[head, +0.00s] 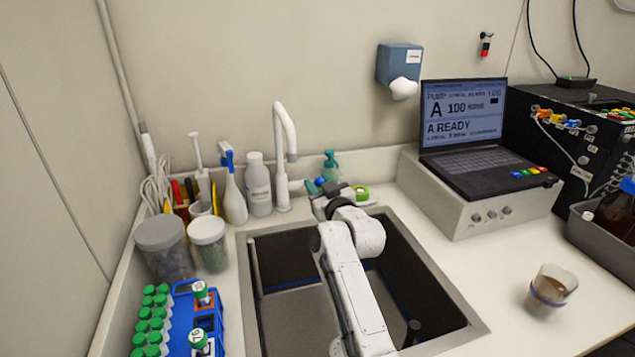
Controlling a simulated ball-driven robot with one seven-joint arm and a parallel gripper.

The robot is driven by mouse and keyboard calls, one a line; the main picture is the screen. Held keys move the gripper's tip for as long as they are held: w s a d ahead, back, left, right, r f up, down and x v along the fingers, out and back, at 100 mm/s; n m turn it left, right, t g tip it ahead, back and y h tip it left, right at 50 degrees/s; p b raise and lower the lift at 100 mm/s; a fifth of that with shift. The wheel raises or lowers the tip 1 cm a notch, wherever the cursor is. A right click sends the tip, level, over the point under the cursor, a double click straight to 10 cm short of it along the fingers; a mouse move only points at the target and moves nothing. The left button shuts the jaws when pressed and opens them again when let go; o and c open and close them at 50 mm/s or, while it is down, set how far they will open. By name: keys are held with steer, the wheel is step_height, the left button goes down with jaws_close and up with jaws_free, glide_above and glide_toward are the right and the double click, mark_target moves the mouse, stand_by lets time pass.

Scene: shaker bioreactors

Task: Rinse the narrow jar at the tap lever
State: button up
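A white gooseneck tap (287,155) stands behind the sink, its spout curving up and over. Its light side lever (297,184) points right from the base. My gripper (320,186) is at the back edge of the sink, close to the lever's end; contact is unclear. Its blue-tipped fingers are small and partly hidden by my wrist, so their opening cannot be read. A clear, open glass jar (550,288) with brown contents and a blue band stands on the right counter. Two lidded jars stand left of the sink; the slimmer one (209,244) has a pale lid. Which is the narrow jar is unclear.
The sink (245,300) lies under my arm. Bottles, including a white one (259,184), crowd left of the tap. A green-capped tube rack (180,315) is front left. A laptop (470,150) stands on a raised box at right. The right counter is partly clear.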

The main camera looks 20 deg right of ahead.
steer(key=shift+w, duration=0.6)
jaws_close()
